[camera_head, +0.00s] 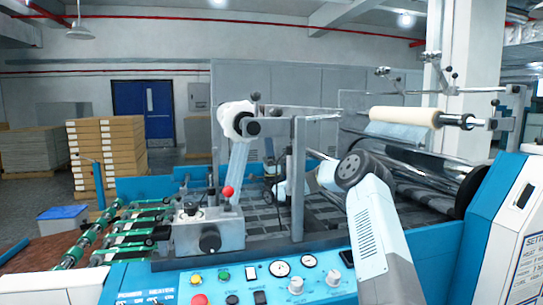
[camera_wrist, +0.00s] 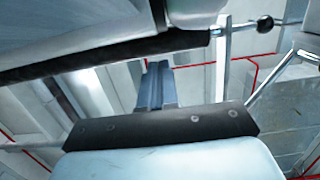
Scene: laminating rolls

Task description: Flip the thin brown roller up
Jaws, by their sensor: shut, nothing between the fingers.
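A thin tan-brown roller (camera_head: 405,116) lies roughly level on a metal shaft at the upper right of the machine in the head view. It is the only thin brownish roller I can make out there. My arm rises from the lower right and bends left, below and left of this roller. My gripper (camera_wrist: 156,72) is shut and empty in the wrist view. Its tips lie just below a long dark bar (camera_wrist: 100,57); I cannot tell whether they touch it. In the head view my gripper is partly hidden behind a grey upright post.
The grey post (camera_head: 298,180) stands left of my arm. A white roll (camera_head: 237,120) is at its upper left. A control panel (camera_head: 250,285) runs along the front, and a blue-white cabinet (camera_head: 500,235) stands at right. A metal rod with a black ball (camera_wrist: 265,24) shows in the wrist view.

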